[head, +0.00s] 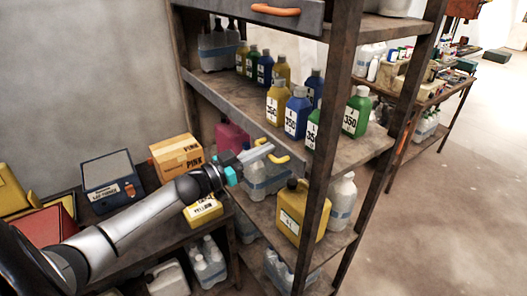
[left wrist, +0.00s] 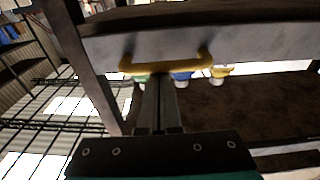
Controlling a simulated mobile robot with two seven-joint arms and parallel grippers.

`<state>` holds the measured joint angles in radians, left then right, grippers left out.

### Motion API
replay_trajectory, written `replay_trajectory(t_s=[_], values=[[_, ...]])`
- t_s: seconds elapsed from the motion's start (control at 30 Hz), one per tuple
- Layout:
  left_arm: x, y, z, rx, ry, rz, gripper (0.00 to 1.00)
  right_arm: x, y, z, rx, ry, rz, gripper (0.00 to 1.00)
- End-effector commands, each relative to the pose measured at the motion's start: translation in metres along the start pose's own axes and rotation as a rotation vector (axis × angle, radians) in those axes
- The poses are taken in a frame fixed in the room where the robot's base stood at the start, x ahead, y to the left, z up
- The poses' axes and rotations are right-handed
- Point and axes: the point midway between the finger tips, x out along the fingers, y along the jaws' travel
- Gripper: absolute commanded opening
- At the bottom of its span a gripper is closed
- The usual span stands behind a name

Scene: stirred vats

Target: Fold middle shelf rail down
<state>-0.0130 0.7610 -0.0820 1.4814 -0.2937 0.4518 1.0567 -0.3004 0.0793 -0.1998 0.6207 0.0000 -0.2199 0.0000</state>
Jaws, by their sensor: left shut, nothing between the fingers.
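The middle shelf rail (head: 225,100) is a grey strip along the front edge of the shelf that carries the coloured bottles. Its yellow handle (head: 284,160) is near the rail's right end. My left gripper (head: 268,148) is shut and empty, with its fingertips right beside the handle. In the left wrist view, the handle (left wrist: 170,65) crosses just ahead of the closed fingers (left wrist: 158,88), with the rail (left wrist: 240,42) behind it. I cannot tell whether the fingertips touch the handle. My right gripper is not in view.
Yellow, blue and green bottles (head: 297,112) stand behind the rail. An upper rail with an orange handle (head: 276,11) is above. A shelf post (head: 325,130) rises just right of my gripper. A yellow canister (head: 301,213) and wrapped bottles stand below. Boxes (head: 112,180) lie near my forearm.

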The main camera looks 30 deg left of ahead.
Motion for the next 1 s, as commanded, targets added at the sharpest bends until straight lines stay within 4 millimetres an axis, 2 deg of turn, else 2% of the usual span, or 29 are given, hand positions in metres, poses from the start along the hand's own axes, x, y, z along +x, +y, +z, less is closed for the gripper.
replay_trajectory(t_s=[0.07,0.77,1.0], values=[[-0.001,0.000,0.004,-0.003,0.018,0.000,0.00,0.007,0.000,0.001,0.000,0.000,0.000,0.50],[-0.006,0.000,0.011,-0.005,0.107,-0.001,0.00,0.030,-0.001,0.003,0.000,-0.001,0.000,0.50],[-0.010,0.000,0.018,-0.005,0.186,-0.002,0.00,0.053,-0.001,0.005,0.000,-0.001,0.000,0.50]])
